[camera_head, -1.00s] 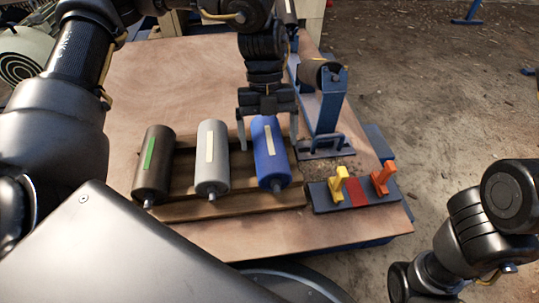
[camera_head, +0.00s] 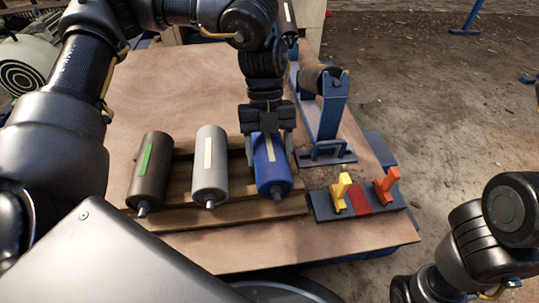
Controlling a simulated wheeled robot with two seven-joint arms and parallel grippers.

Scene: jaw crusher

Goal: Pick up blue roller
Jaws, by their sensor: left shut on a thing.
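The blue roller (camera_head: 271,178) lies at the right end of a wooden rack on the table, with a pale strip along its top and a metal shaft end toward me. My left gripper (camera_head: 266,150) is above it, fingers down on either side of its far half, shut on it. The gripper body hides the roller's far end. The roller still appears to be on or very close to the rack; I cannot tell if there is a gap. My right arm shows at the lower right, but its gripper is out of view.
A grey roller (camera_head: 210,184) and a dark roller with a green strip (camera_head: 150,178) lie left on the wooden rack (camera_head: 240,213). A blue stand (camera_head: 325,110) and a base with yellow and orange handles (camera_head: 360,201) are to the right. The table's left back (camera_head: 160,85) is clear.

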